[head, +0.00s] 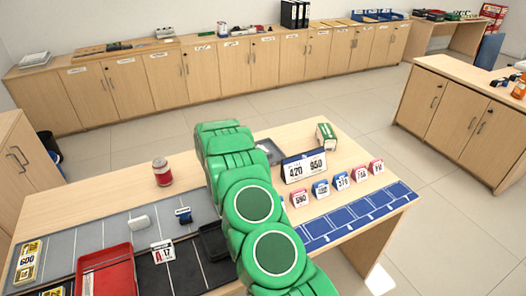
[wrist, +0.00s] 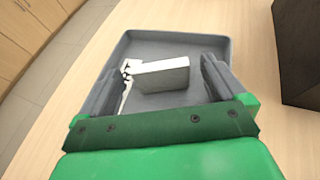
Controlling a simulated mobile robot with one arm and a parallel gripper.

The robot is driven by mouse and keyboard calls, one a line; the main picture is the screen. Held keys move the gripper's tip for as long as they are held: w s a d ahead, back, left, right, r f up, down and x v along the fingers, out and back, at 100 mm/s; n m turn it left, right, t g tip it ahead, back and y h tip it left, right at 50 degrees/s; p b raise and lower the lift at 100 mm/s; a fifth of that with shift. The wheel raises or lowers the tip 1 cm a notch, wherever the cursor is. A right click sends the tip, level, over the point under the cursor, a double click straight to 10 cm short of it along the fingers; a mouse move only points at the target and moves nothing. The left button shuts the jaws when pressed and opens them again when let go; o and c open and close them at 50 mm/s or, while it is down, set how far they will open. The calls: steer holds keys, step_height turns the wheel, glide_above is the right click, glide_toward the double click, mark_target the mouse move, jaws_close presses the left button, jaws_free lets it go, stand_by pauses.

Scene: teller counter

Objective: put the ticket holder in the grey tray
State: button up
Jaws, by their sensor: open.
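The grey tray (wrist: 185,43) lies flat on the counter under my gripper. It also shows partly in the head view (head: 271,151), where my green arm hides much of it. A white block-shaped piece, probably the ticket holder (wrist: 162,74), is inside the tray in the wrist view, with a thin white jagged part at its left end. My gripper (wrist: 168,63) is open over the tray, its fingers on either side of the white piece. The left finger is close to it; I cannot tell whether they touch. The right finger is clear of it.
A large sign with 420 and 950 (head: 304,167) and a green-white box (head: 326,136) stand near the tray. Several price cards stand behind a blue strip (head: 350,217). A red can (head: 162,172), A17 card (head: 163,252) and red tray (head: 105,272) are left.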

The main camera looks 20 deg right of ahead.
steer(key=v, duration=0.9)
steer(key=s+r+m+g+y, duration=0.25)
steer(key=s+r+m, duration=0.35)
steer(key=s+r, duration=0.55)
steer(key=s+r+m+g+y, duration=0.1)
steer(key=s+r+m+g, duration=0.45)
steer(key=s, duration=0.95)
steer(key=s+a+r+m+y, duration=0.3)
steer(key=s+a, duration=0.3)
steer(key=s, duration=0.5)
steer(key=s+a+r+m+y, duration=0.3)
steer(key=s+a+m, duration=0.1)
steer(key=s, duration=0.7)
steer(key=s+a+r+m+t+y, duration=0.1)
steer(key=s+a+r+m+y, duration=0.2)
steer(key=s+a, duration=0.4)
steer(key=s+m, duration=0.1)
steer(key=s, duration=0.3)
steer(key=shift+a, duration=0.35)
